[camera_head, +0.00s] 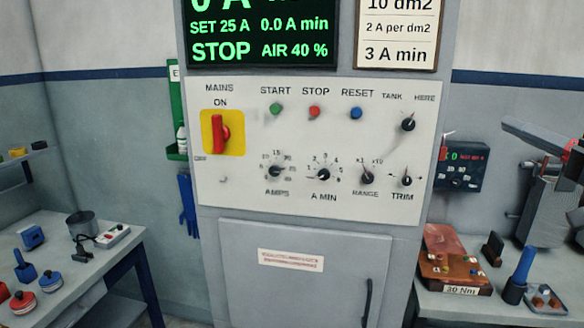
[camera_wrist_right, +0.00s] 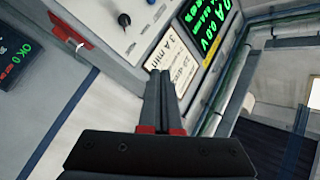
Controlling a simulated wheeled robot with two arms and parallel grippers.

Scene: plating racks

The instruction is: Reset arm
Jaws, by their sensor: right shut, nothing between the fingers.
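My right gripper (camera_head: 506,124) comes in from the right edge of the head view. Its long grey fingers point left, in front of the wall and right of the cabinet. In the right wrist view the fingers (camera_wrist_right: 160,74) lie together, shut and empty, with red parts at their base. They overlap the cabinet's paper sign and display in that view, and I see no contact. My left gripper is not in view.
The control panel (camera_head: 310,130) has a red mains switch (camera_head: 220,132), coloured buttons and several knobs. A left bench (camera_head: 100,262) holds small tools. A right bench (camera_head: 440,306) holds a brown block (camera_head: 455,270) and a blue-handled tool (camera_head: 522,268). A small display box (camera_head: 460,165) hangs on the wall.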

